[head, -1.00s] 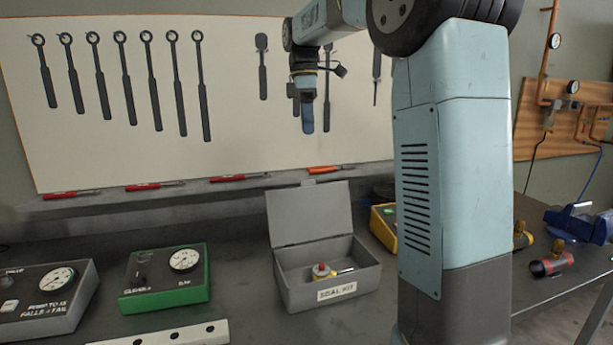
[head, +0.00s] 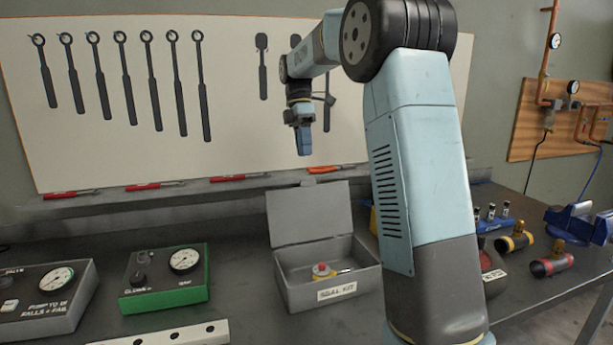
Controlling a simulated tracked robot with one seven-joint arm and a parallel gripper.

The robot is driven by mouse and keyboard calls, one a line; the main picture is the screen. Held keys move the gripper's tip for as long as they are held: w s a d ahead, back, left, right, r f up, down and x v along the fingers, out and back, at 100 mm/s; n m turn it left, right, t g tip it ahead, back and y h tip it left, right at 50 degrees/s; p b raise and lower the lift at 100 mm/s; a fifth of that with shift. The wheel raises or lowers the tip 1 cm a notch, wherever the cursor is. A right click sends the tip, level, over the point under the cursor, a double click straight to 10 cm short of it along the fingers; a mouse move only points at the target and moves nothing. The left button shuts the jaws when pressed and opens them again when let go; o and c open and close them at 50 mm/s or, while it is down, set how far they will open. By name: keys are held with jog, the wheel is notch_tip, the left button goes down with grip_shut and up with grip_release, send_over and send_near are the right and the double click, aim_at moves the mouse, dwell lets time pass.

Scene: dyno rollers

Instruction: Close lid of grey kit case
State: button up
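The grey kit case (head: 332,291) sits on the bench in the head view, with a white "SEAL KIT" label on its front. Its lid (head: 310,213) stands open, upright and leaning slightly back on the rear edge. A small red and yellow item (head: 322,271) and a thin tool lie inside. My gripper (head: 304,146) hangs pointing down, above the lid and apart from it. Its fingers are seen edge-on and small, so I cannot tell whether they are apart.
A green gauge box (head: 165,279) and a grey gauge box (head: 45,300) stand to the left. A white perforated bar (head: 165,336) lies in front. Red-banded fittings (head: 553,263) and a blue vise (head: 580,222) are on the right. Screwdrivers (head: 240,179) lie on the rear ledge.

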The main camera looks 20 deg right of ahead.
jog(key=x, duration=0.8)
grip_shut()
dwell(1.4)
